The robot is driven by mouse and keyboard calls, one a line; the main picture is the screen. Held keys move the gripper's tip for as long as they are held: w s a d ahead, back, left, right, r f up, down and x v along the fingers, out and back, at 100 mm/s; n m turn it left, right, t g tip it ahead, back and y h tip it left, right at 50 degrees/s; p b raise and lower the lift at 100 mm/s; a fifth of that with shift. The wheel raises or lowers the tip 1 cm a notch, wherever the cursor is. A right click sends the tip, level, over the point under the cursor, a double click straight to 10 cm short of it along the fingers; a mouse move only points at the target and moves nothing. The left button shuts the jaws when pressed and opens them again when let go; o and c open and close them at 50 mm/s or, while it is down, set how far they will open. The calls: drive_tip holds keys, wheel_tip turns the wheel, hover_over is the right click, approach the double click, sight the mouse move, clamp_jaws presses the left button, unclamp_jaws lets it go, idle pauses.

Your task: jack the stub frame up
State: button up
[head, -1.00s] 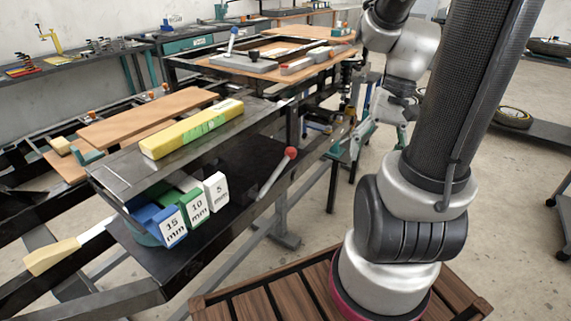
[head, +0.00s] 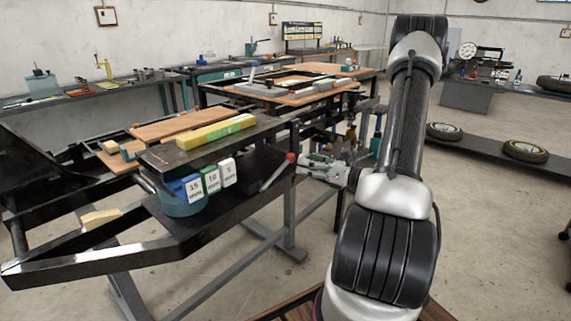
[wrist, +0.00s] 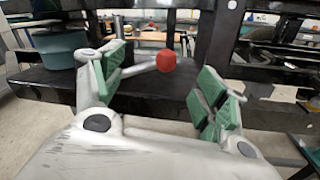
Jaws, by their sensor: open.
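A lever with a red knob (head: 291,157) slants up from the black lower shelf of the bench frame. The red knob also shows in the wrist view (wrist: 165,61), with its grey rod running left. My gripper (head: 306,165) is open just right of the knob. In the wrist view my gripper (wrist: 160,78) has its green-padded fingers spread on either side of the knob, which appears beyond them; no contact shows. The black frame (head: 110,258) extends from the bench to the lower left. Which part is the stub frame is unclear.
Blue, green and white blocks marked 15, 10 and 5 mm (head: 211,180) stand in a teal holder (head: 180,207) on the shelf. A yellow-green bar (head: 215,132) lies on the top above. Wheels (head: 525,151) lie on a low rack at right; open floor lies between.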

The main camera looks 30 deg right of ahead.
sight(291, 159)
drive_tip(key=x, duration=0.7)
drive_tip(key=shift+w+a, duration=0.2)
drive_tip(key=shift+w, duration=0.05)
drive_tip(key=c, duration=1.4)
drive_tip(key=shift+c, duration=0.2)
